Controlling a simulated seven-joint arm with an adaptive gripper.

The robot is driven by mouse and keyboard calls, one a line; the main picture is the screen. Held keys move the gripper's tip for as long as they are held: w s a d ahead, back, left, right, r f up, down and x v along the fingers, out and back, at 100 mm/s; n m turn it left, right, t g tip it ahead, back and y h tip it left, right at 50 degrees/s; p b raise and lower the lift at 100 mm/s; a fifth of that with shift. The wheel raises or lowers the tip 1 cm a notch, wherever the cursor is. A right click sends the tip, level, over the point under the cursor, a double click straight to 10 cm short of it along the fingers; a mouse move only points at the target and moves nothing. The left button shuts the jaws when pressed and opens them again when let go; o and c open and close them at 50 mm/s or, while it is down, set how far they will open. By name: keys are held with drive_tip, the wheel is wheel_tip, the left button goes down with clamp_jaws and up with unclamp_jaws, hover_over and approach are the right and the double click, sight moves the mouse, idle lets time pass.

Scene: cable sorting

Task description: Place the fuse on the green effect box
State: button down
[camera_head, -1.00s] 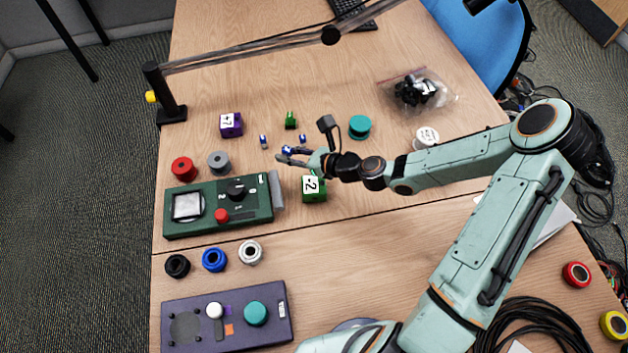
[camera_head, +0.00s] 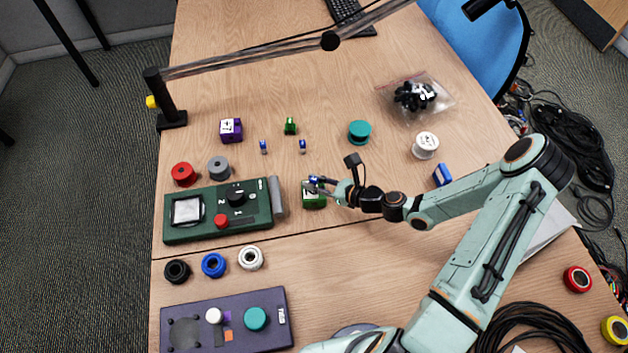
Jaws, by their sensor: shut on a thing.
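A small blue fuse (camera_head: 313,179) is held in my gripper (camera_head: 318,185). My gripper is shut on it, directly over the small green effect box (camera_head: 318,202). This box has a white label with a "2" on it, partly covered by the gripper fingers. The fuse overlaps the box's far edge in the picture; I cannot tell whether it touches the top.
Two more small blue-and-white fuses (camera_head: 263,147) (camera_head: 302,146) stand further back, near a small green piece (camera_head: 290,126) and a purple box (camera_head: 231,130). A large dark green unit (camera_head: 180,235) is on the left. A teal spool (camera_head: 359,131) stands behind right.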

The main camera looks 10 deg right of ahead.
drive_tip(key=c, duration=1.1)
unclamp_jaws()
drive_tip(key=shift+f, duration=0.1)
drive_tip(key=shift+o, duration=0.2)
